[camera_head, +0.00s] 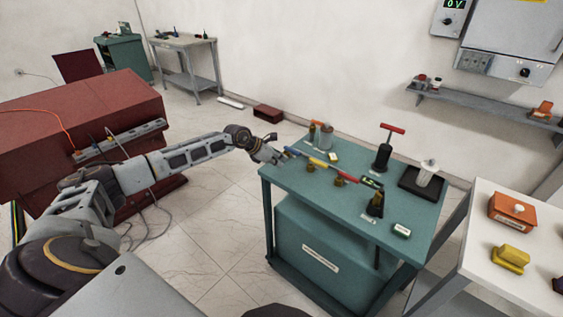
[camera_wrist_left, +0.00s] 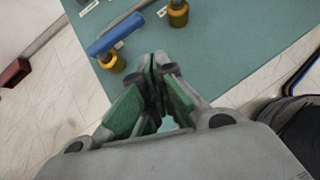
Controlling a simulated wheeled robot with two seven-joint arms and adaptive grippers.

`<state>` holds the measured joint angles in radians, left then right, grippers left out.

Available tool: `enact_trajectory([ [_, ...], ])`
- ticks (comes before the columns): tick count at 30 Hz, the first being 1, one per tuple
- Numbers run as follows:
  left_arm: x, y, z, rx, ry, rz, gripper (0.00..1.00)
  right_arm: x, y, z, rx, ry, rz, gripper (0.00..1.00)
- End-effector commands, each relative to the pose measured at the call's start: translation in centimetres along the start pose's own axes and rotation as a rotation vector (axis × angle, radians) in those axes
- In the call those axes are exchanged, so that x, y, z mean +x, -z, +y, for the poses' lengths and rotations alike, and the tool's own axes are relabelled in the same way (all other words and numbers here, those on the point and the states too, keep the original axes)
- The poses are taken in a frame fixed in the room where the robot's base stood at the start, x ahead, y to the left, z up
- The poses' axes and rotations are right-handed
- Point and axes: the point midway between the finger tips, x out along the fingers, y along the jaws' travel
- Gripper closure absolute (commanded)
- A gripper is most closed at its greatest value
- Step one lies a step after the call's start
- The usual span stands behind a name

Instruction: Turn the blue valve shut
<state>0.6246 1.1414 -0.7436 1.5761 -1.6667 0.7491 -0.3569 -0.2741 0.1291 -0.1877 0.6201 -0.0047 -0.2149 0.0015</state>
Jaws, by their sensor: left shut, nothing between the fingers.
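The blue valve (camera_head: 293,152) is at the left end of a row of valves on the green table (camera_head: 420,213). In the left wrist view, its blue lever (camera_wrist_left: 115,35) lies slanted over a brass body (camera_wrist_left: 112,63) near the table edge. My left gripper (camera_head: 274,155) is just left of the blue valve, at the table's left edge. In the left wrist view its fingertips (camera_wrist_left: 160,72) are together, empty, and to the right of and below the lever, apart from it in the picture. My right gripper is not in view.
Yellow (camera_head: 318,162) and red (camera_head: 343,173) levers continue the row. A black tool with a red T-handle (camera_head: 392,128) stands behind, and a white part sits in a black tray (camera_head: 422,183). A white table (camera_head: 480,233) stands at right. A red bench (camera_head: 80,110) is at left.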

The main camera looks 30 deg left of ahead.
Motion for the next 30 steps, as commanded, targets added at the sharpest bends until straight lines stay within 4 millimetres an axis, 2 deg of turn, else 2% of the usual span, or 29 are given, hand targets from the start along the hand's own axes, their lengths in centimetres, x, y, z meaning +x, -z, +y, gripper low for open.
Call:
enact_trajectory([
  [4, -0.9, 0.0, -0.2, 0.001, 0.0, 0.001, 1.0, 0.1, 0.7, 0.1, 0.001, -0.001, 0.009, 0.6],
  [14, -3.5, 0.0, -1.0, 0.001, 0.0, 0.002, 1.0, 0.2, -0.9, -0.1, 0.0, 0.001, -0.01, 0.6],
  [30, -7.5, -0.2, -1.9, 0.0, -0.001, 0.0, 1.0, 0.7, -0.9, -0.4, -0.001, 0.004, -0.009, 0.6],
])
